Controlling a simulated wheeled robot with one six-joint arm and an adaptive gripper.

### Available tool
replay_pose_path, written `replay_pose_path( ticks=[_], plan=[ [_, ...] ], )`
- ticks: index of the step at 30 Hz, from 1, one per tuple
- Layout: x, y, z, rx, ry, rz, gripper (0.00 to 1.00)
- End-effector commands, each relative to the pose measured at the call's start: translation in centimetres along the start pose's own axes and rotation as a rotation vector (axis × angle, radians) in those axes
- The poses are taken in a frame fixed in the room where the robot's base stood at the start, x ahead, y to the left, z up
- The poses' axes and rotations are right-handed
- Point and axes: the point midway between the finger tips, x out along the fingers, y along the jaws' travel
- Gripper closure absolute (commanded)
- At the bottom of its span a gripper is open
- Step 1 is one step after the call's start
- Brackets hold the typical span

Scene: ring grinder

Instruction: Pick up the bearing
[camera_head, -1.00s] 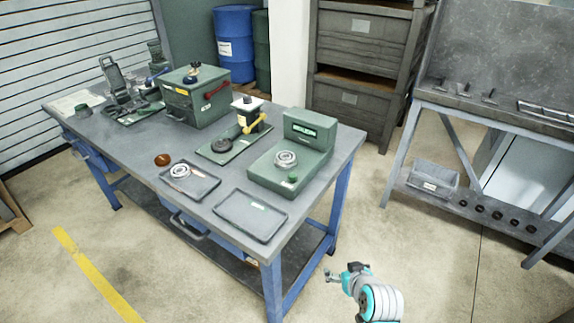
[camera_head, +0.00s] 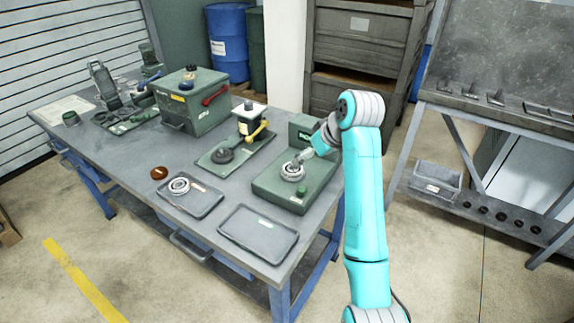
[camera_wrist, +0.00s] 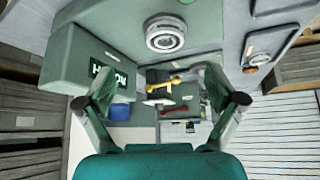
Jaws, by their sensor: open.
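A silvery bearing (camera_head: 292,172) lies flat on top of the green device with a display (camera_head: 300,190). In the wrist view the bearing (camera_wrist: 165,34) shows at the top centre, beyond my fingertips. A second ring-shaped bearing (camera_head: 179,186) lies in the left shallow tray (camera_head: 205,202); it shows at the upper right of the wrist view (camera_wrist: 260,59). My gripper (camera_head: 306,156) is by the far right side of the bearing on the device, its tips partly hidden by my arm. In the wrist view my gripper (camera_wrist: 160,101) has its fingers wide apart with nothing between them.
An empty tray (camera_head: 257,236) lies at the table's front. A green plate with a dark round part and yellow-handled tool (camera_head: 222,155) stands left of the device.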

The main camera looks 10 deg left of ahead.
Motion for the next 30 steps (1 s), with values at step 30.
replay_pose_path(
  ticks=[30],
  plan=[
    [9.4, -0.7, -0.5, -0.012, -0.009, -0.008, 0.07]
  ],
)
